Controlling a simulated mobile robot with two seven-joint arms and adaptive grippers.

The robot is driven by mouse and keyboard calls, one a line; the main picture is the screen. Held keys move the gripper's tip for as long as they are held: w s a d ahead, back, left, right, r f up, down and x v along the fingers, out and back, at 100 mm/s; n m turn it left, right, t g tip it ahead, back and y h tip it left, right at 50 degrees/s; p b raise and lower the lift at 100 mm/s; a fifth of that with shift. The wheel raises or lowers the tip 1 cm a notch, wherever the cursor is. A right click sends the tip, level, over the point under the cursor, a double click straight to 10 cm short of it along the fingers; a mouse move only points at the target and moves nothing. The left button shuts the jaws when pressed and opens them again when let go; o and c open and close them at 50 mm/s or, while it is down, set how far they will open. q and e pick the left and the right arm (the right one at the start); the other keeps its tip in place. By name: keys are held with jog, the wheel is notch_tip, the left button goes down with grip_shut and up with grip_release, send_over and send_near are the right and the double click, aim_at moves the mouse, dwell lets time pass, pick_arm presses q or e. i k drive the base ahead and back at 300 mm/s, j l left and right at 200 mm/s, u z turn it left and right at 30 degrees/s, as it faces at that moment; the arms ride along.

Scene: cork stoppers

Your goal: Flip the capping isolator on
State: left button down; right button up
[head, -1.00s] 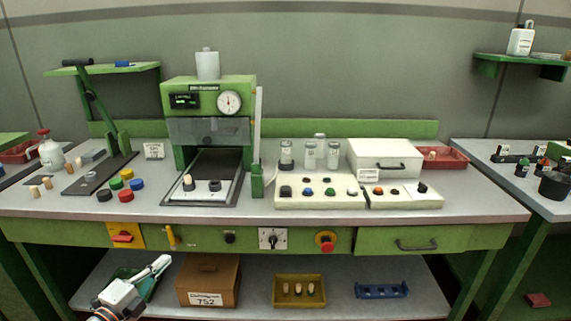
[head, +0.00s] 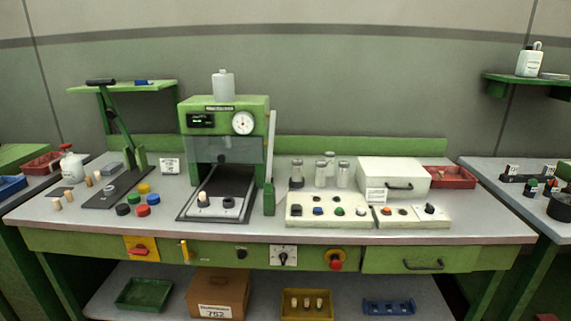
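Several controls sit on the green front panel of the bench, and I cannot read which is the capping isolator. At the left is a yellow plate with a red handle (head: 142,250). Near the middle is a white plate with a black rotary switch (head: 283,257), its pointer roughly upright. A red mushroom button on yellow (head: 336,260) is to its right. A small black knob (head: 241,254) and a yellow lever (head: 185,251) lie between. Neither of my grippers is in view.
The green press machine (head: 223,118) stands on the bench above the panel. A button box (head: 327,211) and a smaller box with a black knob (head: 412,216) sit to its right. A drawer (head: 416,260) is at the panel's right. The lower shelf holds a cardboard box (head: 218,291) and trays.

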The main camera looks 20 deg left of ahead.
aim_at(140, 250)
jog(key=u, duration=1.6)
